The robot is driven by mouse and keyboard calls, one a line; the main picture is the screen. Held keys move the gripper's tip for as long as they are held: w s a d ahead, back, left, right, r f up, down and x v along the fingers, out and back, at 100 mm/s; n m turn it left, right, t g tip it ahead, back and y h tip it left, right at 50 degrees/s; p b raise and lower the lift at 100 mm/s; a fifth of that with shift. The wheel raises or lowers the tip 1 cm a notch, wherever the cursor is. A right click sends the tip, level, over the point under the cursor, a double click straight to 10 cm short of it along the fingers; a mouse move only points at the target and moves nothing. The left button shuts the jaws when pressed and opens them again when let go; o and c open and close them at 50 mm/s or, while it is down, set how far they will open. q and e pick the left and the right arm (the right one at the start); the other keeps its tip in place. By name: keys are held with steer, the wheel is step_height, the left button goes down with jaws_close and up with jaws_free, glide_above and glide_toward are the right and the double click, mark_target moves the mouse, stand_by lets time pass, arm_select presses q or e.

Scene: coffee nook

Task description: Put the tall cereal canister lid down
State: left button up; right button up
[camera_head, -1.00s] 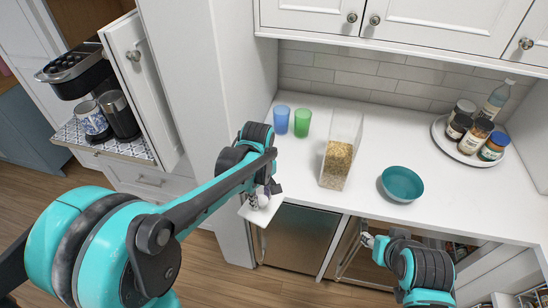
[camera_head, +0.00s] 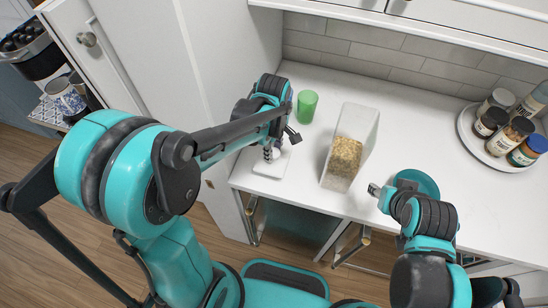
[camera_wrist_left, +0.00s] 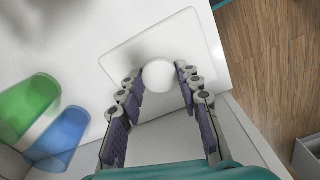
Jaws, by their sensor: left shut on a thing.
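The tall cereal canister (camera_head: 362,125) is a clear, open-topped container partly filled with cereal, standing on the counter. Its lid (camera_head: 266,171) is a flat white rectangle with a round knob. My left gripper (camera_head: 272,152) is shut on the lid's knob; in the left wrist view the fingers (camera_wrist_left: 158,88) flank the white knob of the lid (camera_wrist_left: 190,38). The lid is level over the counter's front left corner, left of the canister. Whether it touches the counter is unclear. My right gripper (camera_head: 376,190) is beside the teal bowl, its fingers too small to read.
A green cup (camera_head: 307,106) stands behind the lid; a blue cup (camera_wrist_left: 62,135) shows in the left wrist view. The teal bowl (camera_head: 421,181) is right of the canister. A round tray (camera_head: 466,128) holds jars. Counter (camera_head: 312,180) between lid and canister is clear.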

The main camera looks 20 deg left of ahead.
arm_select(q)
steer(key=shift+f+b, duration=0.55)
steer(key=shift+f, duration=1.55)
steer(key=shift+f, duration=0.1)
steer(key=o, duration=1)
steer(key=shift+o, duration=0.2)
